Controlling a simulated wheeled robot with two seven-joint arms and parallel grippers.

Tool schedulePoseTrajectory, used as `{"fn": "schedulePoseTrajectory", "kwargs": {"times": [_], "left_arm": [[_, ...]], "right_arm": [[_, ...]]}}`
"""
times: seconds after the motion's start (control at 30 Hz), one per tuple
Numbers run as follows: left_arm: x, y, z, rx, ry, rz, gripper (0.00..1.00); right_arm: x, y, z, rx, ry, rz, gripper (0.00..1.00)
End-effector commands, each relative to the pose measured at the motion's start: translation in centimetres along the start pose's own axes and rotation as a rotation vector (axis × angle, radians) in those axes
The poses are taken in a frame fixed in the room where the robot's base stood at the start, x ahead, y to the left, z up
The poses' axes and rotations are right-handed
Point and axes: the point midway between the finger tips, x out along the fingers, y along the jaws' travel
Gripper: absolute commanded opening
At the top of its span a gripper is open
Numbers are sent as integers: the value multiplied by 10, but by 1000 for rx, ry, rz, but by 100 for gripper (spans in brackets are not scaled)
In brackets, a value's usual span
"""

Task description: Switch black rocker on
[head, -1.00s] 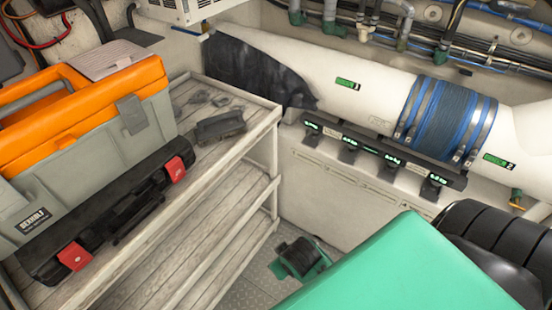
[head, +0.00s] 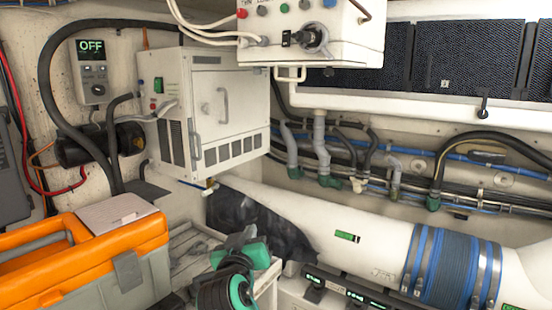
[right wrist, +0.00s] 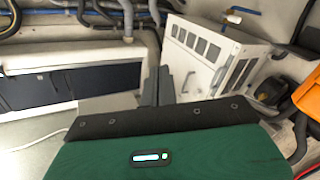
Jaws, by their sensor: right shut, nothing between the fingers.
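A grey wall unit (head: 92,72) at the upper left of the head view has a green display reading OFF. A small dark control (head: 98,90) sits low on its front; it is too small to tell whether it is the black rocker or how it is set. My right gripper (head: 240,237) is low in the middle of the head view, below and right of the unit and well apart from it. In the right wrist view its dark fingers (right wrist: 156,86) are together with nothing between them. My left gripper is not in view.
A white cabinet (head: 212,105) stands right of the unit. A control box (head: 350,35) with coloured buttons and a black switch hangs above. Hoses and a black cylinder (head: 85,150) run below the unit. An orange-grey toolbox (head: 150,235) fills the lower left.

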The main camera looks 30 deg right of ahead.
Motion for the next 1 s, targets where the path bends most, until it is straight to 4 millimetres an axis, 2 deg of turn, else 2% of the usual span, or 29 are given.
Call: {"fn": "schedulePoseTrajectory", "kwargs": {"times": [0.03, 0.27, 0.4, 0.6, 0.7, 0.8, 1.0], "left_arm": [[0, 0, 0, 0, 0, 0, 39], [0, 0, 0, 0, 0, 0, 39], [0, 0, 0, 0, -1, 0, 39], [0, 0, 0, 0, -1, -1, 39], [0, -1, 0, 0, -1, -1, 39], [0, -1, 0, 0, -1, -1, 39], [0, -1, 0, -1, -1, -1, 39]], "right_arm": [[2, 5, -26, 17, 45, 37, 0], [-2, 34, -129, 72, 230, 208, 0], [-15, 55, -190, 103, 339, 314, 0], [-42, 86, -263, 136, 471, 449, 0], [-54, 97, -287, 146, 516, 498, 0], [-62, 104, -303, 152, 545, 530, 0], [-69, 109, -313, 155, 565, 552, 0]]}}
